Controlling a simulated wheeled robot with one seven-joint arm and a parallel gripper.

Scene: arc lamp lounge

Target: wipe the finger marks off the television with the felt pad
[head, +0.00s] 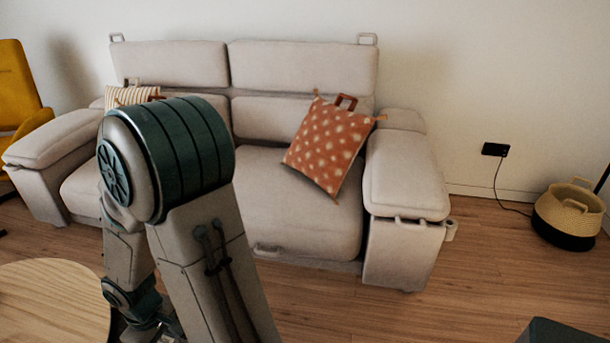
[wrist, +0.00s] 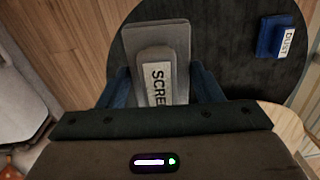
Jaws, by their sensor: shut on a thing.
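In the wrist view a grey felt pad (wrist: 174,35) with a raised grip lettered "SCRE", the rest of the word hidden, sits between the dark blue fingers of my gripper (wrist: 158,88). The fingers are shut on the grip. The pad is over a dark round surface (wrist: 225,55); I cannot tell whether it touches it. The television and its finger marks are in neither view. My gripper and the pad do not show in the head view, where my arm fills the left middle.
A blue block labelled "DUST" (wrist: 275,38) lies on the dark round surface. The head view shows a beige sofa (head: 300,200) with a spotted cushion (head: 328,146), a round wooden table (head: 50,300), a yellow chair (head: 15,85) and a basket (head: 568,212).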

